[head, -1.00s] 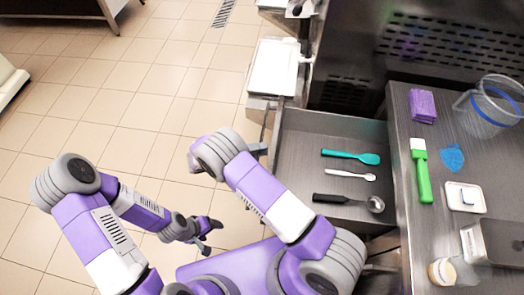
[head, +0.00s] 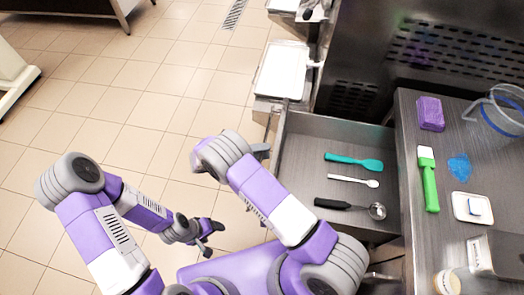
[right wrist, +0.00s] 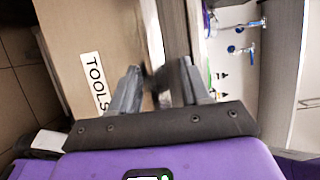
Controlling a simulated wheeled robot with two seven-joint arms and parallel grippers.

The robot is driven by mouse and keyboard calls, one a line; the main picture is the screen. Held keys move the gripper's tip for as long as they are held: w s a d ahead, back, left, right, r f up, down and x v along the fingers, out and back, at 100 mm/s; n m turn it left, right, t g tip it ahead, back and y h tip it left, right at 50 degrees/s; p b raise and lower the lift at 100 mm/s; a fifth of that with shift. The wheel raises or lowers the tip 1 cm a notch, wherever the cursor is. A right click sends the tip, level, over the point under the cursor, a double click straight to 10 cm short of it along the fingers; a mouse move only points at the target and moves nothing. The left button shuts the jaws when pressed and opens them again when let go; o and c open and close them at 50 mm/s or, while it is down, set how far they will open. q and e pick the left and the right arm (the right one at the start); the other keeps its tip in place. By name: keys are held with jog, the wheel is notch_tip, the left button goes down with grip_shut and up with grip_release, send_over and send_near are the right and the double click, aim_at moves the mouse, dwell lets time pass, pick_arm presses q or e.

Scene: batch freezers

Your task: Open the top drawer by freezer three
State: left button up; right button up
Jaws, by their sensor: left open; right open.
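The top drawer (head: 300,165) stands pulled out from the counter in the head view, its inside exposed. It holds a teal spatula (head: 355,162), a white spoon (head: 353,180) and a black-handled scoop (head: 350,206). My right gripper (head: 262,151) is open at the drawer's front side, left of its front edge. In the right wrist view its open fingers (right wrist: 160,88) are beside a drawer front (right wrist: 75,40) with a TOOLS label (right wrist: 95,82). A dark bar, possibly the handle, shows between them; contact is unclear. My left gripper (head: 208,240) is open and empty over the floor.
The steel counter (head: 455,215) carries a purple sponge block (head: 431,113), a clear jug (head: 500,112), a green-handled brush (head: 429,180), a blue cloth (head: 459,167) and a small white tray (head: 473,208). A freezer with a white tray (head: 283,70) stands behind.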

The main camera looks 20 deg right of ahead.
jog(key=a, duration=0.7)
jog(key=shift+w+a, duration=0.25)
jog(key=shift+w, duration=0.15)
jog(key=d, duration=0.7)
jog(key=shift+s+d, duration=0.1)
jog(key=shift+s, duration=0.3)
jog(key=shift+s+d, duration=0.15)
jog(key=shift+d, duration=0.25)
